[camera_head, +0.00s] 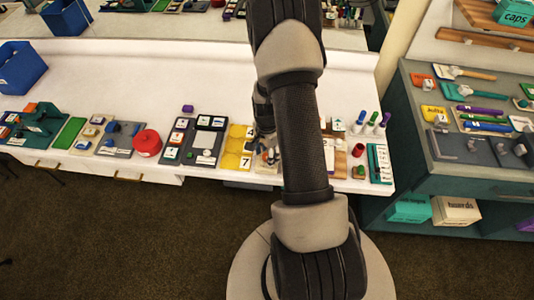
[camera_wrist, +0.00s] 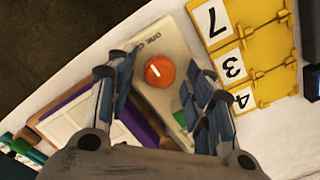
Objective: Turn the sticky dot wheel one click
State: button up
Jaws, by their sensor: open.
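A round orange-red knob (camera_wrist: 160,71) with a short white mark sits on a pale beige plate (camera_wrist: 168,40) in the wrist view. Printing that seems to begin "ONE C" runs along the plate, so I take this as the sticky dot wheel. A green patch (camera_wrist: 180,118) shows lower on the plate, partly behind a finger. My gripper (camera_wrist: 160,78) is open, with its blue-grey fingers on either side of the knob in the picture. I see no contact, and the height gap is unclear. In the head view my gripper (camera_head: 265,145) is over the counter, and my arm hides most of the wheel.
Yellow number cards (camera_wrist: 238,50) lie right of the plate in the wrist view. A purple-edged board (camera_wrist: 75,125) lies to its left. In the head view a red round pot (camera_head: 148,143), a dark panel (camera_head: 205,140) and several small bottles (camera_head: 373,118) share the white counter.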

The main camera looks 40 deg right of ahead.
jog(key=c, duration=1.1)
jog(key=n, duration=0.8)
jog(key=shift+n+b, duration=0.3)
jog(key=shift+b, duration=0.1)
jog(key=n, duration=0.9)
